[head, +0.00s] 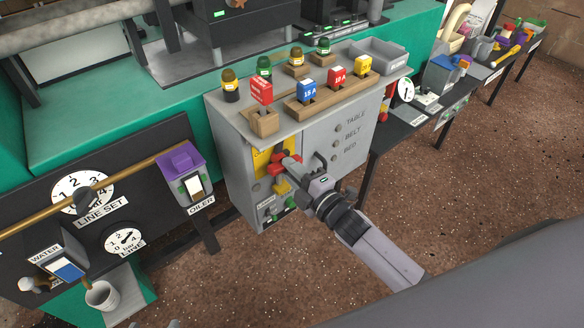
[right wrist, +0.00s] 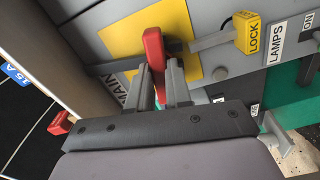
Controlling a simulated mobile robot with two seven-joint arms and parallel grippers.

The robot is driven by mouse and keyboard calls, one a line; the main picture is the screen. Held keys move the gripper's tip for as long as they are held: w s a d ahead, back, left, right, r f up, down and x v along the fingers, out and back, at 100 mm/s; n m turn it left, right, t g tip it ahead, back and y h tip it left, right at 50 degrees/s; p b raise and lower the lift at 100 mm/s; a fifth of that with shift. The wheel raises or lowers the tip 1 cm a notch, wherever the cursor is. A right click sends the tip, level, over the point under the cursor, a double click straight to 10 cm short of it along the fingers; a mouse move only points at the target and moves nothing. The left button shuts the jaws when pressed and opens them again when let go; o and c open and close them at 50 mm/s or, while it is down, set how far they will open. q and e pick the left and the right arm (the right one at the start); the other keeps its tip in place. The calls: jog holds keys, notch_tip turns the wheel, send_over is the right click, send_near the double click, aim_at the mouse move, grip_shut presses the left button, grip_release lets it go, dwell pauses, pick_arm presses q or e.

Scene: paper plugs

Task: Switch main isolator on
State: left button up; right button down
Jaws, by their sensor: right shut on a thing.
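The main isolator's red handle (head: 277,161) sits on a yellow plate (head: 261,158) on the front of the grey cabinet. In the right wrist view the red handle (right wrist: 154,50) stands out from the yellow plate (right wrist: 200,58), beside a partly hidden MAIN label (right wrist: 133,101). My right gripper (head: 292,165) is at the handle; its fingers (right wrist: 160,82) are on either side of the handle and shut on it. A yellow LOCK tag (right wrist: 251,37) on a grey bar is beside the plate. My left gripper is not in view.
Red, blue and yellow plugs stand in wooden blocks (head: 313,108) on the cabinet top, with a grey tray (head: 380,55) behind. TABLE, BELT and BED holes (head: 338,143) are right of the handle. The oiler (head: 186,175) is to the left. Open floor (head: 470,190) lies at right.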

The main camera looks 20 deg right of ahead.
jog(key=shift+m+p, duration=2.2)
jog(key=shift+m, duration=5.6)
jog(key=c, duration=1)
grip_release()
jog(key=shift+c, duration=0.2)
jog(key=shift+s, duration=0.1)
jog(key=p+v, duration=0.1)
jog(key=v, duration=0.6)
